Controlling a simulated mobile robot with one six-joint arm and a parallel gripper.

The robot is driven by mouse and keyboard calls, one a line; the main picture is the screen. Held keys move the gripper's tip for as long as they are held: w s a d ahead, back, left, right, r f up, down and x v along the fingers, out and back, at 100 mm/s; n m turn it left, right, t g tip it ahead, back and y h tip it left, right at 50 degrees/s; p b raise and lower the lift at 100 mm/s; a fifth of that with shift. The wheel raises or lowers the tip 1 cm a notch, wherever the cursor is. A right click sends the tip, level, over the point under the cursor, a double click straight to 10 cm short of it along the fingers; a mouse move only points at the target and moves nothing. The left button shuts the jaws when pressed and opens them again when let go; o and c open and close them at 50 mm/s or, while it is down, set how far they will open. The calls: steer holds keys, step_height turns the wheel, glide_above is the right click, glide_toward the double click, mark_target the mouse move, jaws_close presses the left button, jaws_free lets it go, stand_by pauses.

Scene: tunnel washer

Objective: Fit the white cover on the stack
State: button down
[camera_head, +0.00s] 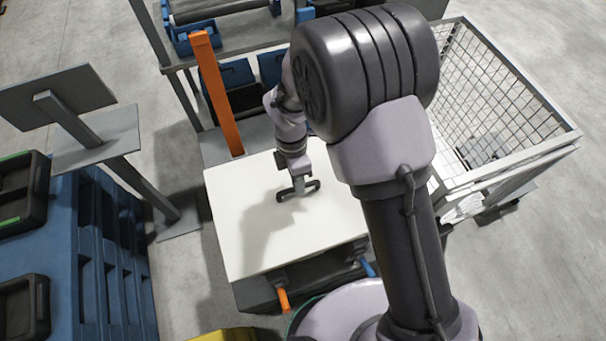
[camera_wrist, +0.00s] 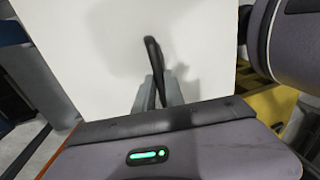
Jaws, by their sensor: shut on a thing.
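The white cover (camera_head: 240,220) is a flat rectangular panel with a dark handle (camera_head: 312,187) near its middle. My gripper (camera_head: 297,184) comes down from above and is shut on the handle. In the wrist view the white cover (camera_wrist: 90,60) fills much of the upper part, and the grey fingers (camera_wrist: 160,95) close around the black handle (camera_wrist: 152,55). The cover looks about level, over a dark stack (camera_head: 255,296) whose front side shows below its near edge. I cannot tell whether the cover touches the stack; most of the stack is hidden beneath it.
An orange post (camera_head: 217,95) stands close behind the cover. A grey rack (camera_head: 230,40) with blue bins is at the back. A white wire cage (camera_head: 500,90) stands right. Blue crates (camera_head: 80,250) are left, near a grey stand (camera_head: 100,140). An orange-handled lever (camera_head: 283,299) projects in front.

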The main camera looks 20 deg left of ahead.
steer(key=shift+w+a+f, duration=0.15)
steer(key=shift+w+f, duration=0.2)
steer(key=shift+f, duration=0.15)
steer(key=w+a+f+b, duration=0.2)
steer(key=f+b, duration=0.1)
steer(key=shift+w+f, duration=0.1)
steer(key=shift+f, duration=0.05)
step_height(320, 180, down, 3)
steer(key=shift+w+a+r+b, duration=0.15)
steer(key=shift+b, duration=1)
steer(key=shift+f+b, duration=0.45)
steer(key=shift+f, duration=0.55)
steer(key=c, duration=1.3)
jaws_free()
steer(key=shift+c, duration=0.2)
